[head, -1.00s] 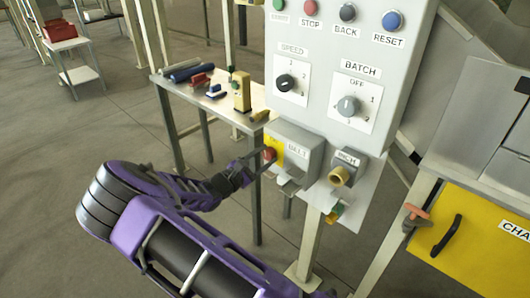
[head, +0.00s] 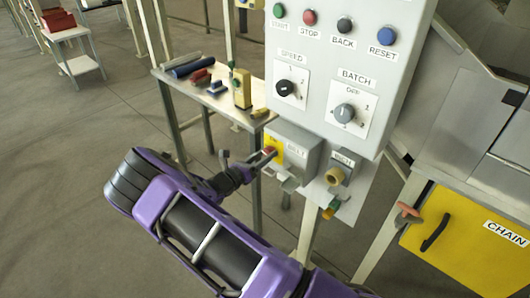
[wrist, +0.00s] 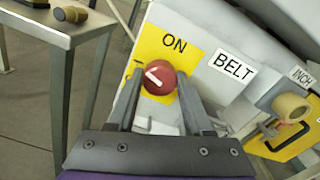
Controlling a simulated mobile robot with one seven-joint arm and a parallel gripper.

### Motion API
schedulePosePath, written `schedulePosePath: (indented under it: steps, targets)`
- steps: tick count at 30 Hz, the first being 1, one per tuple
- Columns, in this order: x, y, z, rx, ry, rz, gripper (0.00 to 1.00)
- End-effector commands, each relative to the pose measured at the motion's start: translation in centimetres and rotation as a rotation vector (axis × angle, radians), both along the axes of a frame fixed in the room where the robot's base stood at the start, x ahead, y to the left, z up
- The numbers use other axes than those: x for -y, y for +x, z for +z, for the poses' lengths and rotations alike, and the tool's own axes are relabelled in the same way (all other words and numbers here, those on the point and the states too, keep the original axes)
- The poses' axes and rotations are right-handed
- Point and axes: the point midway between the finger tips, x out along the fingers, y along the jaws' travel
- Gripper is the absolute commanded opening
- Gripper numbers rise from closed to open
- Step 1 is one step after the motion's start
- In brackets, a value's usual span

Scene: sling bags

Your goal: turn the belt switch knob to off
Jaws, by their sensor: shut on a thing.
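The belt switch knob is a red round knob (wrist: 158,77) with a white pointer mark, on a yellow plate (wrist: 186,52) marked ON, beside a BELT label. In the wrist view the white mark points up and to the left, away from straight up toward ON. My gripper (wrist: 160,84) has one finger on each side of the knob and is shut on it. In the head view my gripper (head: 264,158) reaches the yellow plate on the left side of the grey belt box (head: 300,141), and the knob is small and partly covered there.
The control panel (head: 318,85) above carries START, STOP, BACK and RESET buttons and SPEED and BATCH dials. The INCH knob (head: 335,176) sits right of the belt box. A side table (head: 215,105) with tools stands behind left. A yellow CHAIN cover (head: 470,235) is at right.

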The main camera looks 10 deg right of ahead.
Motion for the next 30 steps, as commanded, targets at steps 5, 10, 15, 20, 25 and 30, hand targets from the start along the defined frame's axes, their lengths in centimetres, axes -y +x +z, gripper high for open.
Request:
schedulePosePath:
  steps: [5,10,15,20,25,30]
  targets:
    - [-0.04,-0.03,0.03,-0.112,-0.079,0.001,0.0]
    - [-0.04,0.0,-0.01,-0.19,-0.136,0.001,0.0]
    - [-0.06,0.01,-0.04,-0.24,-0.173,0.001,0.0]
    - [-0.08,0.0,-0.07,-0.265,-0.191,0.001,0.0]
    - [-0.08,0.01,-0.08,-0.273,-0.197,0.001,0.0]
    - [-0.08,0.01,-0.09,-0.273,-0.198,0.001,0.0]
